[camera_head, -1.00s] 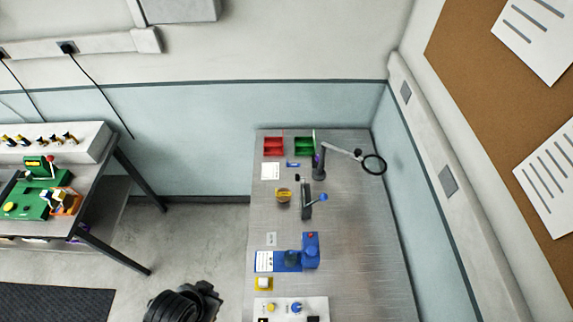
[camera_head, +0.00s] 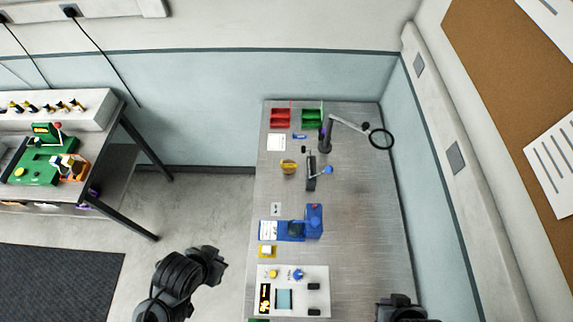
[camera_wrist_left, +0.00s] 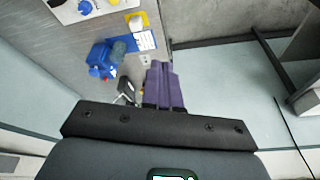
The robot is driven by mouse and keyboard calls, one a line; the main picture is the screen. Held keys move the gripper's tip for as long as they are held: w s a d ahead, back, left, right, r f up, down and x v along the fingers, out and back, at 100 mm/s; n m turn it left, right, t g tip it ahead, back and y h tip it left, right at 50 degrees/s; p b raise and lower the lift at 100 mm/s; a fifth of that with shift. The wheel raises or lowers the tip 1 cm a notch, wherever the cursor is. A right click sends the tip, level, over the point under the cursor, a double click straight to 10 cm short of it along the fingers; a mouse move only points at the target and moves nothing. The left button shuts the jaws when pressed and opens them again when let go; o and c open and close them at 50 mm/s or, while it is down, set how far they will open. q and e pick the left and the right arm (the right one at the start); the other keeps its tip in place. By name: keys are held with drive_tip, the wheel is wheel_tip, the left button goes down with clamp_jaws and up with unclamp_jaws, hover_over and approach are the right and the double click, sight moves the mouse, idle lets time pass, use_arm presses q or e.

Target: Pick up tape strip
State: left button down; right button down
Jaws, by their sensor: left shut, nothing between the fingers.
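I cannot clearly make out a tape strip in either view. A round brown and yellow item (camera_head: 288,167) lies on the right bench beside a dark stand, and a small yellow holder with a white top (camera_head: 267,250) sits lower on the bench. My left gripper shows in the left wrist view as purple fingers (camera_wrist_left: 165,88); they are shut and empty, apart from the bench items. In the head view, my dark left arm is over the floor left of the bench. Part of my right arm shows at the bottom edge; its fingers are out of view.
The metal bench (camera_head: 370,220) carries red (camera_head: 280,118) and green (camera_head: 311,118) bins, a ring-ended magnifier arm (camera_head: 381,139), a blue device (camera_head: 314,220) and a white panel (camera_head: 295,275). Its right side is clear. Another bench stands left, beyond open floor.

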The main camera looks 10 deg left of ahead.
use_arm(q)
drive_tip(key=c, duration=1.8)
unclamp_jaws()
drive_tip(key=o, duration=0.9)
